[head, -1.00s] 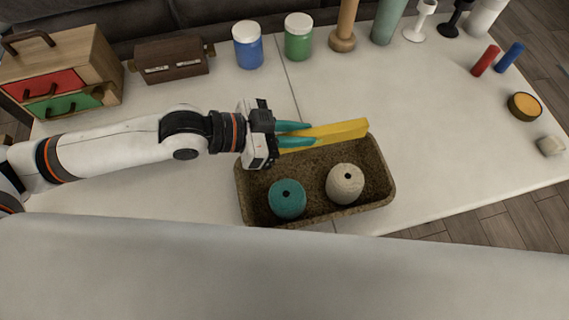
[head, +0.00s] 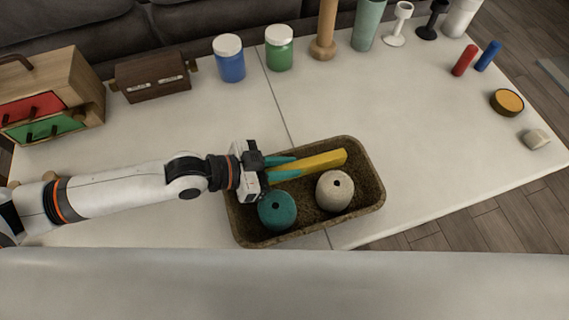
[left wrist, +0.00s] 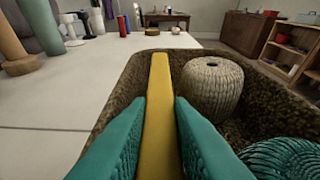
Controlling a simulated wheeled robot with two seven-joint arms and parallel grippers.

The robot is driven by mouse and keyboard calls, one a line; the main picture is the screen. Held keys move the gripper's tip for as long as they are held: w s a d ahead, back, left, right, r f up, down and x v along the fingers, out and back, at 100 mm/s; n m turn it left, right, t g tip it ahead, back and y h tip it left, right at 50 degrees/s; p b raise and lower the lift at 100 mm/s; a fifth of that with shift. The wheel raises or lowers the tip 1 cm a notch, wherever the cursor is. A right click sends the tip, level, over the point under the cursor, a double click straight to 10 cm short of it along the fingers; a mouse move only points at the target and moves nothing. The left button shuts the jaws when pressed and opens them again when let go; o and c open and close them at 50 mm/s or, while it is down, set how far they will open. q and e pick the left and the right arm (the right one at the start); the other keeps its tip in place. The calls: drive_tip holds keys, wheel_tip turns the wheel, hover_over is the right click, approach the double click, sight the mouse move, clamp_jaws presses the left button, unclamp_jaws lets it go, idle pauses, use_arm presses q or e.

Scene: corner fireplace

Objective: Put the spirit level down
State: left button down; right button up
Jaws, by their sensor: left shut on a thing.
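The spirit level is a long yellow bar (head: 322,160); it also shows in the left wrist view (left wrist: 159,110). My left gripper (head: 284,168) has its teal fingers shut on one end of it. The level is inside or just over the back part of a brown, rough-textured tray (head: 372,163); I cannot tell whether it touches the tray floor. A teal yarn ball (head: 277,211) and a cream yarn ball (head: 335,190) sit in the tray, in front of the level. My right gripper is not in view.
A blue jar (head: 230,60), a green jar (head: 279,50) and a wooden post (head: 325,32) stand behind the tray. A small drawer chest (head: 75,90) and brown box (head: 152,77) are at the left. The white table (head: 430,120) is clear right of the tray.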

use_arm(q)
drive_tip(key=shift+f, duration=0.5)
drive_tip(key=c, duration=1.7)
unclamp_jaws()
drive_tip(key=shift+o, duration=0.7)
drive_tip(key=shift+f, duration=0.1)
